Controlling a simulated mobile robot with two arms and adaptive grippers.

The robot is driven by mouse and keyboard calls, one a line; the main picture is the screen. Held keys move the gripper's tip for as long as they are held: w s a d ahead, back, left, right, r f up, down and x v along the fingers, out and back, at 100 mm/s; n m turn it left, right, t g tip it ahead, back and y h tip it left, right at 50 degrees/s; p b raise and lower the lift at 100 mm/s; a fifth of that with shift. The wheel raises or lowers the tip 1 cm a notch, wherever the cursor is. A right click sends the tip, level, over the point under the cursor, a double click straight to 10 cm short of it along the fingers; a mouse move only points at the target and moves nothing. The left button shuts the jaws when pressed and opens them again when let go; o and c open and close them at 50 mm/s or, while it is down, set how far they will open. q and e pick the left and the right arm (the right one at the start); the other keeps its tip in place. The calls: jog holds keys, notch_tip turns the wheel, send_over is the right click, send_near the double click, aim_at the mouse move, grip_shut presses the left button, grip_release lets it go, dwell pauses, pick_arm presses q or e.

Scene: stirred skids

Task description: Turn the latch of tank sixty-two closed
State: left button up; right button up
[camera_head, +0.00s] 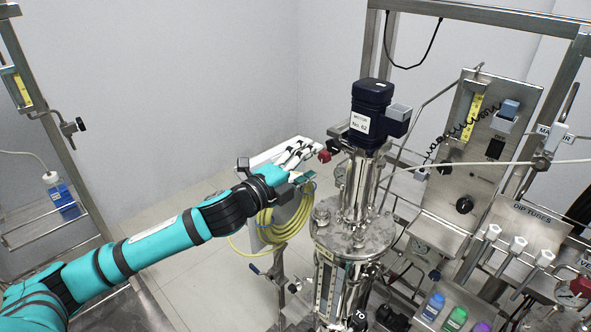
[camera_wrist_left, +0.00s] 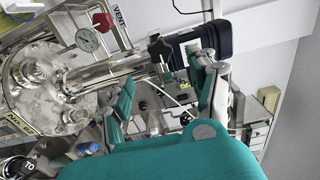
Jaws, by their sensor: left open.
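Tank sixty-two is a shiny steel vessel (camera_head: 352,235) with a dark blue motor (camera_head: 371,105) on top labelled "No. 62". Its round lid (camera_wrist_left: 40,85) shows tilted at the left of the left wrist view, with a "No. 62" plate partly visible. I cannot tell which part is the latch. A black star-shaped knob (camera_wrist_left: 160,47) shows beyond my fingers in the left wrist view. My left gripper (camera_head: 308,155) is open, left of the motor column and above the lid level. Its teal fingers (camera_wrist_left: 165,92) are apart with nothing held between them. My right gripper is out of view.
A red knob (camera_head: 324,156) is close to my left fingertips in the head view. Coiled yellow hose (camera_head: 284,215) hangs below my left wrist. A control panel (camera_head: 480,140), dip tubes and coloured bottles (camera_head: 433,306) stand right.

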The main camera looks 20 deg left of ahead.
pick_arm(q)
jog(key=shift+v, duration=2.1)
jog(key=shift+s, duration=0.1)
